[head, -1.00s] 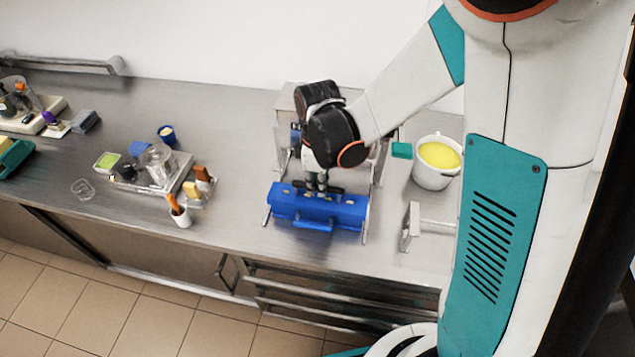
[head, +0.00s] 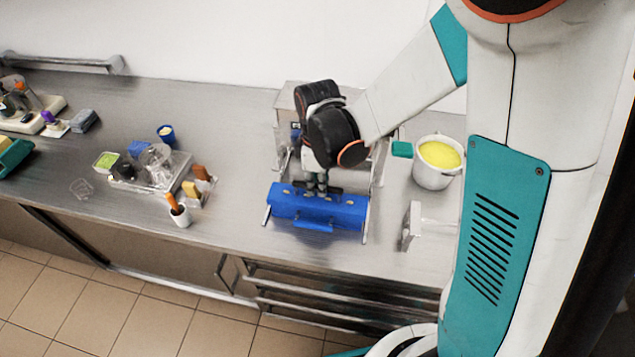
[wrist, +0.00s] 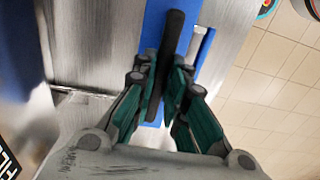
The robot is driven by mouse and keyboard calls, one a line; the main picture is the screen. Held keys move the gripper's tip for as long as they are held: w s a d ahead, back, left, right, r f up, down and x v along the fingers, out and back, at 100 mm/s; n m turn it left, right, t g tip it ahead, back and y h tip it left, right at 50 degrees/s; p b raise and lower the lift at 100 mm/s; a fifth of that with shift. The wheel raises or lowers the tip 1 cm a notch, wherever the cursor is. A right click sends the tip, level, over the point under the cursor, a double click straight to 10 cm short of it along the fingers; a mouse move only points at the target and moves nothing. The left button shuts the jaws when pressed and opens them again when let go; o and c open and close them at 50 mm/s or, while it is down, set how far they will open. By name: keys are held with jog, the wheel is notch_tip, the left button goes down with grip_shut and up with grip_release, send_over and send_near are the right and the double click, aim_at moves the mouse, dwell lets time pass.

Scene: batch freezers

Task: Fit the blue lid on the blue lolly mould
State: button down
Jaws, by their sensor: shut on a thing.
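My gripper (head: 317,186) points down over the blue lolly mould (head: 318,212) in the head view. It is shut on the dark bar handle of the blue lid (wrist: 152,35), and the handle (wrist: 172,55) shows between the fingers in the wrist view. The lid lies at the top of the mould, with small pale spots along it. I cannot tell whether it is fully seated, since my gripper hides part of the top. The mould is a long blue block with a blue grip on its front side.
A metal frame (head: 265,216) stands around the mould near the counter's front edge. A pot of yellow mix (head: 433,174) is to the right. The counter between is clear.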

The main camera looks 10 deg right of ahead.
jog(key=c, duration=1.5)
grip_release()
jog(key=shift+c, duration=0.2)
jog(key=shift+r, duration=0.1)
notch_tip(320, 180, up, 12)
jog(key=shift+s+d, duration=0.1)
jog(key=shift+s, duration=0.05)
jog(key=s+d+f+m+t+b, duration=0.2)
jog(key=s+d+m+t+b, duration=0.5)
jog(key=s+m, duration=0.6)
jog(key=d+b, duration=0.2)
jog(key=d, duration=0.1)
jog(key=shift+f+m+b, duration=0.3)
jog(key=shift+b, duration=0.1)
